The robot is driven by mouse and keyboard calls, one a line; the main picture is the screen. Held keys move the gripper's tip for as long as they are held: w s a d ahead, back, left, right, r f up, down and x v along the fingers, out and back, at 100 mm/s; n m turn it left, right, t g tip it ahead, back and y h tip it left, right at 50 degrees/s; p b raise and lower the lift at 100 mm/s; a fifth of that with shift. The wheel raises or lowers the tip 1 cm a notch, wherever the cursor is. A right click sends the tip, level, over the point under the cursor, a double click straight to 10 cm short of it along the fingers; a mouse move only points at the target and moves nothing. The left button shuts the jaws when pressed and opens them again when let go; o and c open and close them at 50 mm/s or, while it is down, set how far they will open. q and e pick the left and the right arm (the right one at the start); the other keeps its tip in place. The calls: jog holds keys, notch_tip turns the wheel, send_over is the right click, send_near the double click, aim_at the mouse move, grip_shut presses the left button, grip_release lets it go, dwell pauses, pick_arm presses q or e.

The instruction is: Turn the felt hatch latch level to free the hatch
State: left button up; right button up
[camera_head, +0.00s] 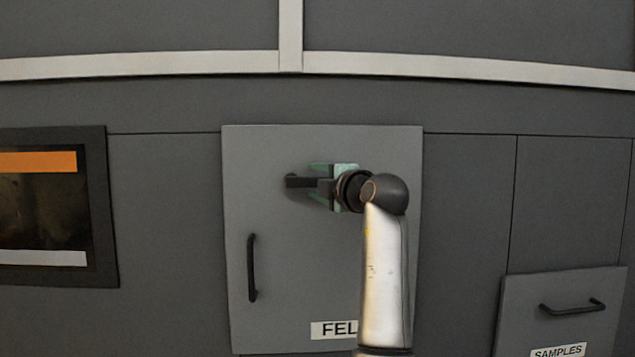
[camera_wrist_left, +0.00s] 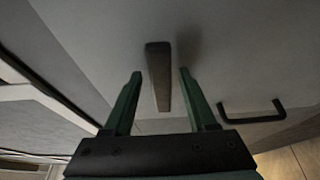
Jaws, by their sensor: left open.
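The felt hatch (camera_head: 270,215) is a grey panel, shut in the wall, with a "FEL..." label partly hidden by my arm. Its latch (camera_head: 298,181) is a short dark bar near the top that lies about level in the head view. My left gripper (camera_head: 314,181) is at the latch, with green fingers above and below the bar. In the left wrist view the latch bar (camera_wrist_left: 159,80) stands between the two open fingers of the gripper (camera_wrist_left: 160,74), with a gap on each side. My right gripper is not in view.
A black vertical handle (camera_head: 251,267) is on the hatch's left side; it also shows in the left wrist view (camera_wrist_left: 252,117). A dark framed window (camera_head: 105,220) is at left. A tilted "SAMPLES" drawer front (camera_head: 520,315) with a handle sits at lower right.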

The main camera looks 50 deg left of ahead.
pick_arm(q)
jog(key=shift+d, duration=0.1)
jog(key=b+v, duration=0.1)
jog(key=v, duration=1.1)
jog(key=shift+s+d+r, duration=0.1)
jog(key=shift+d, duration=0.05)
